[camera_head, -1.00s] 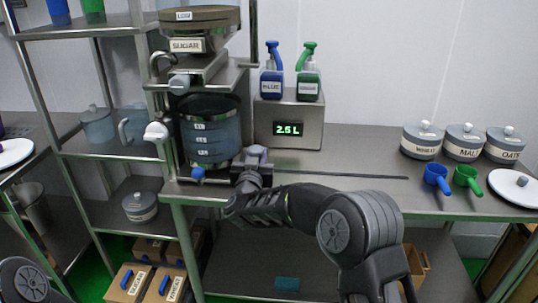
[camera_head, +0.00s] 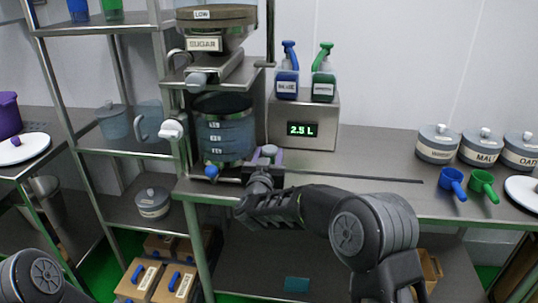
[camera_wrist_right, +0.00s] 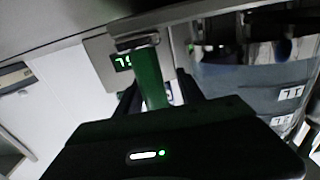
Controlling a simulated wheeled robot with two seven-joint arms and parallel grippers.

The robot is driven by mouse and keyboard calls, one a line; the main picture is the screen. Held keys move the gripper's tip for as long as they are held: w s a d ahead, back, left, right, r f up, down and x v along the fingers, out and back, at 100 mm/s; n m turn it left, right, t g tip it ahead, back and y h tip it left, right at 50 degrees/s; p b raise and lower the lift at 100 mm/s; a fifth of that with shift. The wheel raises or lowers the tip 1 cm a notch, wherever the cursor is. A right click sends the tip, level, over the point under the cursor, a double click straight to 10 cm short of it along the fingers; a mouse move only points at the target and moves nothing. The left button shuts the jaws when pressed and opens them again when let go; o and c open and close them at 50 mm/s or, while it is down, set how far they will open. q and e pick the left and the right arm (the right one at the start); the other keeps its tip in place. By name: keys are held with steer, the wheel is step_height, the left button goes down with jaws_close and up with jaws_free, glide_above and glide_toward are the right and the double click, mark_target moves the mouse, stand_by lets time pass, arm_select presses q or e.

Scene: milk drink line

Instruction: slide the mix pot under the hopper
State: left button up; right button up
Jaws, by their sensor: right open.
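The mix pot, a blue-grey see-through pot (camera_head: 228,140) with a dark rim and white level labels, stands upright on the counter beneath the sugar hopper (camera_head: 215,32). My right gripper (camera_head: 267,156) is low at the pot's right side; whether it touches the pot is unclear. In the right wrist view the pot (camera_wrist_right: 255,80) fills the upper right, beside the gripper's dark fingers (camera_wrist_right: 160,90). They are apart, with a green strip showing between them that I cannot identify. My left gripper is out of view.
A scale (camera_head: 303,122) reading 2.5 L carries a blue (camera_head: 287,82) and a green pump bottle (camera_head: 323,86) behind my right gripper. A thin dark strip (camera_head: 350,178) runs along the counter. Lidded jars (camera_head: 437,146) and scoops (camera_head: 453,183) stand at the right.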

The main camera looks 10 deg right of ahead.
steer(key=v, duration=0.7)
steer(key=shift+s+a+b, duration=0.1)
steer(key=shift+s+b, duration=0.05)
steer(key=shift+b, duration=0.2)
